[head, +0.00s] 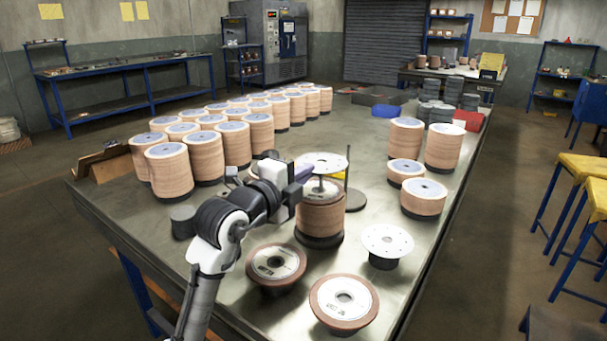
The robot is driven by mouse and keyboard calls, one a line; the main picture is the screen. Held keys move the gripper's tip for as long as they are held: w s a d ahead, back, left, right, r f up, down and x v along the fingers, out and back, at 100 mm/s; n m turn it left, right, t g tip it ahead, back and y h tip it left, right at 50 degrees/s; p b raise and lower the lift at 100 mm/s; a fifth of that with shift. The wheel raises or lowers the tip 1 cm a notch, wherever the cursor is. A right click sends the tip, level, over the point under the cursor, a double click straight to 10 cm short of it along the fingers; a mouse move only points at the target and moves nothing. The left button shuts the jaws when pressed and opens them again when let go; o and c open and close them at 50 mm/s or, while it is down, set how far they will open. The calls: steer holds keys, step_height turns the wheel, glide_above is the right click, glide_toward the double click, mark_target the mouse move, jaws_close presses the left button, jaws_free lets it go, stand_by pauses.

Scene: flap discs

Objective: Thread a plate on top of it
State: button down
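A stack of tan flap discs (321,217) stands on a dark base in the middle of the table, with a greyish disc face on top. A white plate (323,161) with small holes is held level just above this stack, apart from its top. My gripper (305,174) is at the plate's left edge and appears shut on it; the fingertips are partly hidden. A thin post shows between plate and stack. Another white plate (387,240) with holes rests on a dark support to the right of the stack.
Two wide discs, one at the front left (276,263) and one at the front right (344,299), stand near me. A dark upright rod (348,167) on a round base stands behind the stack. Several tall disc stacks (169,172) fill the left; shorter stacks (423,197) stand right.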

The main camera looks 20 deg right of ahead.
steer(key=shift+f+b, duration=1.5)
steer(key=shift+b, duration=0.4)
steer(key=shift+r, duration=0.1)
